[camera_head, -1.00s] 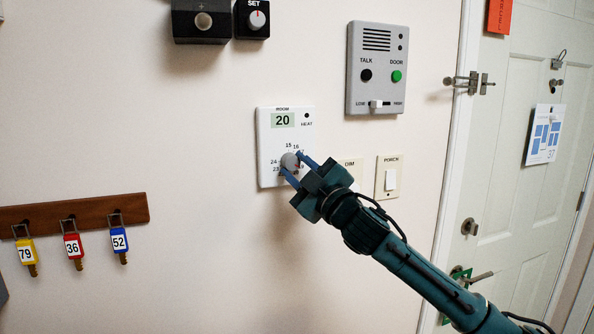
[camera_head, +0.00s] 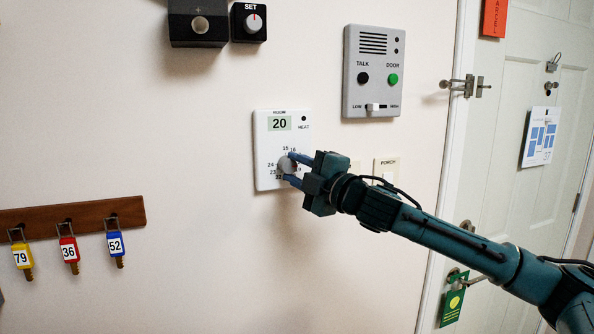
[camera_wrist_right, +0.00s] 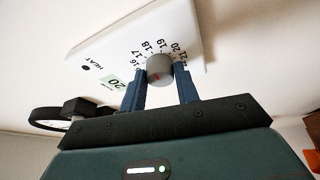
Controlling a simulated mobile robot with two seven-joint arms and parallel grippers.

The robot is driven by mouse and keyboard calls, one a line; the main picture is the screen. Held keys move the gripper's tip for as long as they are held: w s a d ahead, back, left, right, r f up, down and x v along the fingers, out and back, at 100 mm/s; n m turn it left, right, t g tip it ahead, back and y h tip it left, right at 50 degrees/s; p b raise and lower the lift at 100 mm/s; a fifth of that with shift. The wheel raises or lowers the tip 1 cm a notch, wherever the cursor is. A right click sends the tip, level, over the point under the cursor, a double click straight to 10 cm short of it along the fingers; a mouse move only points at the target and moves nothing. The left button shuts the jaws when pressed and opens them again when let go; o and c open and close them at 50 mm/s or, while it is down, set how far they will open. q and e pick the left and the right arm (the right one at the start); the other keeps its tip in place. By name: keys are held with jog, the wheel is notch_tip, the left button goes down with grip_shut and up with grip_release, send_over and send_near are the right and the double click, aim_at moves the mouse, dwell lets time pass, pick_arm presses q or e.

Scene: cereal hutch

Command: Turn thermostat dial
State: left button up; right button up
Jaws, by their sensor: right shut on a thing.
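The white thermostat (camera_head: 262,150) is on the wall near the middle of the head view, its display reading 20 under the word ROOM. Its round grey dial (camera_head: 285,165) sits low on its face, ringed by numbers. My right gripper (camera_head: 292,170) has its two blue fingers on either side of the dial, shut on it. In the right wrist view the dial (camera_wrist_right: 160,68) shows between the fingertips with a red mark on its face, and the thermostat plate (camera_wrist_right: 115,45) lies behind. My left gripper is in no view.
A grey intercom panel (camera_head: 353,90) is to the upper right. A light switch marked PORCH (camera_head: 384,164) is partly behind my right arm. A black SET knob box (camera_head: 240,30) is above. Key tags hang from a wooden rack (camera_head: 90,211) at left. A door (camera_head: 545,190) is at right.

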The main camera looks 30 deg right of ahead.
aim_at(294, 172)
dwell(0.3)
jog(key=o, duration=1)
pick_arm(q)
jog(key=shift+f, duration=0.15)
